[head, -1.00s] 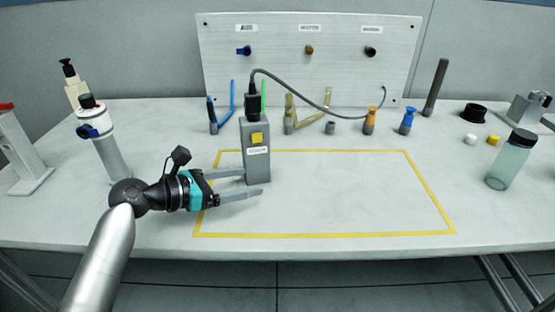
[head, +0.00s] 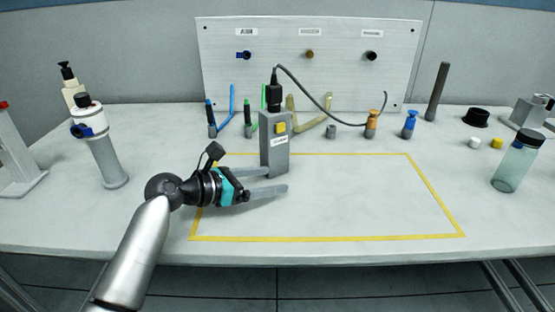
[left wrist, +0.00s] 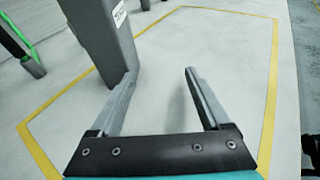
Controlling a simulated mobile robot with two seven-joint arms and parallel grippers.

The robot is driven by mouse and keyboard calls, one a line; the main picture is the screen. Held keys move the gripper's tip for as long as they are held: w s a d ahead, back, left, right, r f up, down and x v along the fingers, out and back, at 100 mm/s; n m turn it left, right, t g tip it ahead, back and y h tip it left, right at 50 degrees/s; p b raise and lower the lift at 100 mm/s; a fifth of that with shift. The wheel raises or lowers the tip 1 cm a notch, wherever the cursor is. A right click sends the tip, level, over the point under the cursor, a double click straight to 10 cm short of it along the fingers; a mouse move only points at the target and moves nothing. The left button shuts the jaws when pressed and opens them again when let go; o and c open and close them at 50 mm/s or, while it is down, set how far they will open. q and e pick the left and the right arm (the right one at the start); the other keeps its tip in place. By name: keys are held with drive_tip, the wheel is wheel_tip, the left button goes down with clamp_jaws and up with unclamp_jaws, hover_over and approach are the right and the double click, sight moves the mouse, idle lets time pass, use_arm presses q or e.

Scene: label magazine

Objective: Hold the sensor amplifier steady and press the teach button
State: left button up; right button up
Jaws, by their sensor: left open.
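The sensor amplifier (head: 273,158) is an upright grey box inside the yellow taped area, with a black plug (head: 273,97) on top. A yellow button (head: 280,127) and a white label are on its front. My left gripper (head: 277,180) is open low at its front left, fingers pointing right. In the left wrist view, the amplifier (left wrist: 106,35) stands by the tip of the left-hand finger, not between the fingers of the gripper (left wrist: 160,72). I cannot tell whether that finger touches it. My right gripper is not in view.
Coloured connectors, including an orange one (head: 371,123) and a blue one (head: 409,124), stand behind. The taped area's right side is clear.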

use_arm(q)
drive_tip(key=shift+x, duration=1.05)
clamp_jaws()
drive_tip(key=c, duration=1.2)
unclamp_jaws()
drive_tip(key=o, duration=1.5)
